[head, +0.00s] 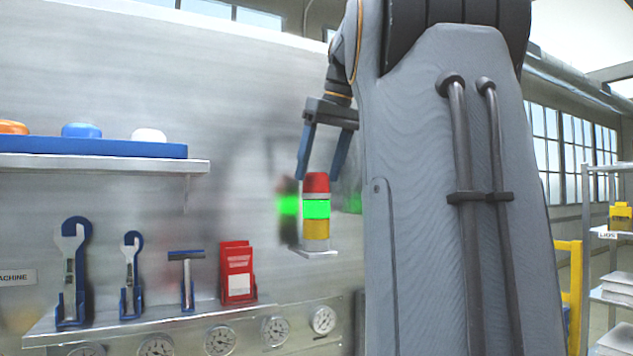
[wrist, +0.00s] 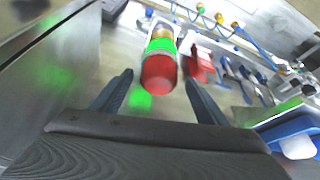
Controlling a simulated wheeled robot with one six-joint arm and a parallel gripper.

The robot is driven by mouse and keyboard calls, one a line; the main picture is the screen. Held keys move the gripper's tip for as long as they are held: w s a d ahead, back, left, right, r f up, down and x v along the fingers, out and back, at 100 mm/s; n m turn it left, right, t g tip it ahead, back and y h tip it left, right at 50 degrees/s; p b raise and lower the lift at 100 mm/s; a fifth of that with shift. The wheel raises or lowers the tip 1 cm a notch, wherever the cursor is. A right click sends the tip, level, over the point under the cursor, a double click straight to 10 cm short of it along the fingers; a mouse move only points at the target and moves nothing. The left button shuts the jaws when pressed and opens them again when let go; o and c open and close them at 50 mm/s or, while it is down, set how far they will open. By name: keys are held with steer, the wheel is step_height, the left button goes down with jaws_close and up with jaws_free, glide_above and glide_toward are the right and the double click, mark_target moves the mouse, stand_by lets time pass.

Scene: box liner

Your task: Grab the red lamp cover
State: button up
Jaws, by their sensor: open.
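The red lamp cover (head: 316,183) is the top section of a signal tower with a lit green section (head: 316,208) and a yellow section below. The tower stands upright on a small bracket (head: 317,252) at the metal wall. My gripper (head: 319,177) is open above the red cover, its fingers pointing down. In the wrist view the red lamp cover (wrist: 159,73) shows ahead of and between the spread fingers of my gripper (wrist: 158,78). No contact between fingers and cover is visible.
A blue tray (head: 95,147) with orange, blue and white caps sits on an upper shelf at left. Several gauges line the wall below.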

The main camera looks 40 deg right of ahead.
steer(key=shift+x, duration=0.95)
steer(key=c, duration=1.1)
